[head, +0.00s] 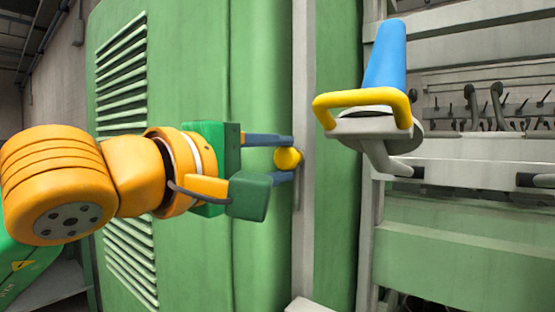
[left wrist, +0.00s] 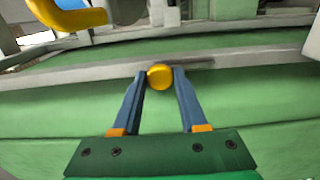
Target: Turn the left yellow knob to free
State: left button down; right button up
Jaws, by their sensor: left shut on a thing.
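A round yellow knob (head: 287,158) sits at the edge of the green cabinet panel, beside a grey vertical strip in the head view. My left gripper (head: 285,159) reaches it from the left, one blue finger above the knob and one below. In the left wrist view the yellow knob (left wrist: 160,77) lies between the tips of the two blue fingers of my left gripper (left wrist: 160,80). The fingers are shut on it. Which way the knob is turned cannot be told. My right gripper is not in view.
The green cabinet (head: 265,60) has louvred vents (head: 122,70) on its left part. Grey machine frame rails and hooks stand further right.

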pick_arm(q)
jog(key=c, duration=0.8)
grip_release()
jog(key=shift+f, duration=0.25)
jog(key=shift+o, duration=0.2)
jog(key=shift+s+r, duration=0.2)
jog(key=shift+s, duration=0.1)
jog(key=shift+a+f, duration=0.1)
jog(key=b+v, duration=0.3)
jog(key=v, duration=0.4)
